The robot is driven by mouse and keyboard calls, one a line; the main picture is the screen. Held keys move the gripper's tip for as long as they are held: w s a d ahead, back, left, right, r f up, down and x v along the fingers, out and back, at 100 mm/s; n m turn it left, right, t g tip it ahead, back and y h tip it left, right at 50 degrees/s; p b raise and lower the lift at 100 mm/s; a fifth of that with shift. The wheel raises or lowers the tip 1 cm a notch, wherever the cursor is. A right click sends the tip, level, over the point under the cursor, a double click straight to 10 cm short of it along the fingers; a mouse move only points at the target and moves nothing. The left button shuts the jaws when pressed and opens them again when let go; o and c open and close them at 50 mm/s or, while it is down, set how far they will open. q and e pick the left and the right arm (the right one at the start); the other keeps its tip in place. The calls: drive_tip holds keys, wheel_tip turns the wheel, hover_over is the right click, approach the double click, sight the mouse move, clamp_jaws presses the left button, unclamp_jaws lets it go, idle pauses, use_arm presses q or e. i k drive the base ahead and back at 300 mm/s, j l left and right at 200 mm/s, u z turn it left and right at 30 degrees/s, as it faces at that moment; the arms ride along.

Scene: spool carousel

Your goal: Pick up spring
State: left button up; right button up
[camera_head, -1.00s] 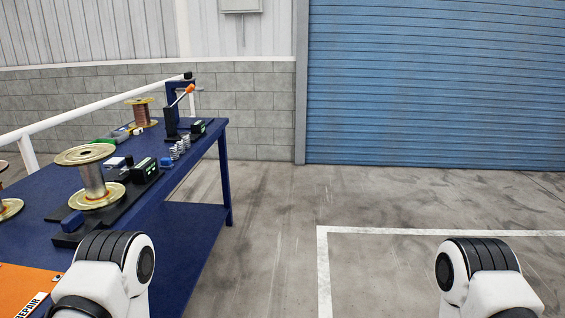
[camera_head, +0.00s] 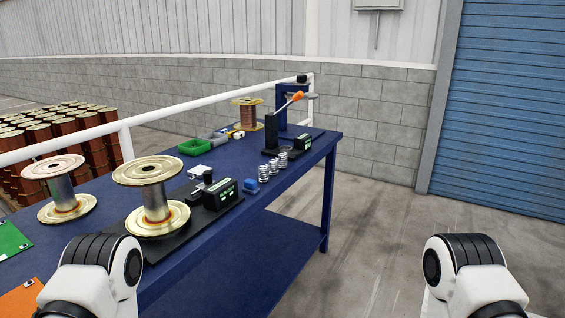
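Several silver coil springs (camera_head: 274,163) stand in a short row on the blue workbench (camera_head: 300,182), near its right edge. They are between a small blue block and the lever press. My two arms show only as white and black links at the bottom left and bottom right of the head view. Neither gripper is in view, and no hand is near the springs.
On the bench are empty metal spools (camera_head: 155,200), a green-and-black device (camera_head: 220,194), a blue block (camera_head: 250,186), a green tray (camera_head: 195,147), a copper wire spool (camera_head: 248,114) and a lever press (camera_head: 285,125). A white rail (camera_head: 70,142) runs behind. Floor to the right is clear.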

sight(281, 164)
drive_tip(key=i+l+u, duration=0.25)
drive_tip(key=i+l, duration=0.4)
drive_tip(key=i+l+u, duration=0.25)
drive_tip(key=i+l, duration=0.3)
drive_tip(key=l, duration=0.2)
